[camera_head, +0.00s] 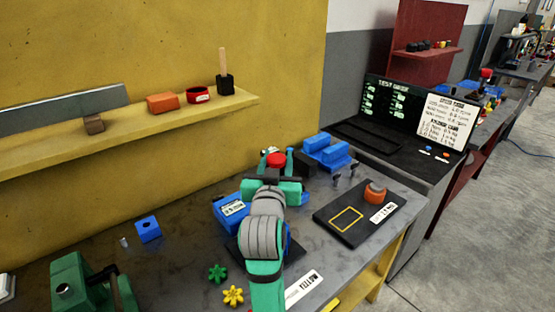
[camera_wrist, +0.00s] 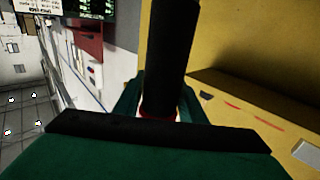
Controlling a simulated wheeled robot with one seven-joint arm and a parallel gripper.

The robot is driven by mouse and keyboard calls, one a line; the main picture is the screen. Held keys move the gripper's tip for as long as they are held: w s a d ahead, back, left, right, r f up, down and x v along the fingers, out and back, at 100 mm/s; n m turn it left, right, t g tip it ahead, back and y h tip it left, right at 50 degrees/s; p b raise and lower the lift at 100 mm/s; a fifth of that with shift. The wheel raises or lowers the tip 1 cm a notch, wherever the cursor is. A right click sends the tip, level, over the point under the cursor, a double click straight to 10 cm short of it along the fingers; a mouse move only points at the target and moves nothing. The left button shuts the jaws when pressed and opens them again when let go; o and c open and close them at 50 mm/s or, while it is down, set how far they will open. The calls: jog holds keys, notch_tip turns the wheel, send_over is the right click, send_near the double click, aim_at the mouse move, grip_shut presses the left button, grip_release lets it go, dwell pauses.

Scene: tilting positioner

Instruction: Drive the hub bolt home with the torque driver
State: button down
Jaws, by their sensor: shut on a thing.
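My gripper (camera_head: 268,163) is raised above the grey bench and shut on a tool, likely the torque driver. In the wrist view a thick black shaft (camera_wrist: 164,55) with a red band (camera_wrist: 158,114) stands between the green fingers; in the head view a red round top (camera_head: 276,158) shows at the gripper. The tool's lower end is hidden. A labelled blue block (camera_head: 231,211) sits left of my arm. A blue part (camera_head: 288,238) on a dark plate (camera_head: 236,252) is mostly behind my arm; I cannot tell whether it belongs to the positioner. I cannot make out the hub bolt.
A green vise-like fixture (camera_head: 72,286) stands at the left, near a blue cube with a hole (camera_head: 148,230). Green (camera_head: 217,273) and yellow (camera_head: 233,296) star knobs lie in front. A black pad (camera_head: 337,222) carries an orange knob (camera_head: 375,193). A yellow shelf (camera_head: 130,128) juts out behind.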

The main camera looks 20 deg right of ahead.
jog(key=shift+w+f, duration=0.1)
jog(key=shift+f, duration=0.15)
dwell(0.4)
jog(key=shift+d, duration=0.1)
dwell(0.3)
notch_tip(320, 180, up, 6)
jog(key=shift+r, duration=0.15)
dwell(0.7)
dwell(0.3)
